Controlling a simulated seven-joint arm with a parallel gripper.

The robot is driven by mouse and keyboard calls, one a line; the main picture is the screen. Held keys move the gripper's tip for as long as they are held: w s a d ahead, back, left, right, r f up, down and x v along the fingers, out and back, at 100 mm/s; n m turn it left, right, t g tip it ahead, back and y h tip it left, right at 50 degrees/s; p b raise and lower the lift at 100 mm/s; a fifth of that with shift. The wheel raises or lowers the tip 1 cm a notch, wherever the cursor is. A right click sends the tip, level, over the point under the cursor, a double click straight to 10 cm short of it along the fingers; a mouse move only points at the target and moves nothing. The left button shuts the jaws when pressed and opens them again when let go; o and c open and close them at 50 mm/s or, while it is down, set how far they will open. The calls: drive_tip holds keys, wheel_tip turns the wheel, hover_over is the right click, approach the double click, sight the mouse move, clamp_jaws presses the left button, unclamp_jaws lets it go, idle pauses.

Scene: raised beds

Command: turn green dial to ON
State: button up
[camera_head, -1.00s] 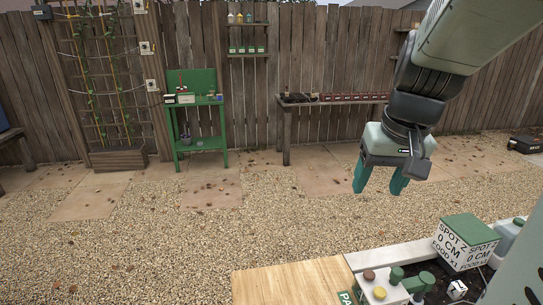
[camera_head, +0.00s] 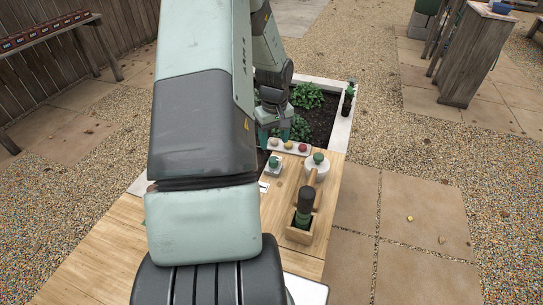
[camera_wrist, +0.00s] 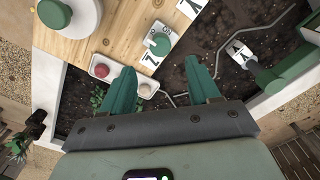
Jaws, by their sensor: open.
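A green dial (camera_wrist: 158,43) sits on a small white square base on the wooden board, with printed white labels beside it in the wrist view. Lettering shows around the dial, but I cannot tell which mark it points to. In the head view the dial (camera_head: 273,162) is just right of my arm. My gripper (camera_wrist: 163,74) is open and empty, its two teal fingers apart, with the dial beyond the fingertips. In the head view my gripper (camera_head: 283,132) is partly hidden behind my arm, over the far side of the board.
A white tray (camera_wrist: 118,86) with coloured knobs lies close to the fingers. A round white piece with a green top (camera_head: 318,163) and a wooden holder with a dark-handled tool (camera_head: 303,210) stand on the board. Leafy plants (camera_head: 306,96) grow in the bed behind.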

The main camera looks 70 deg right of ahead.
sight(274, 159)
wheel_tip(274, 159, down, 8)
drive_tip(key=shift+f, duration=0.1)
idle(0.4)
drive_tip(key=c, duration=1)
drive_tip(key=shift+c, duration=0.2)
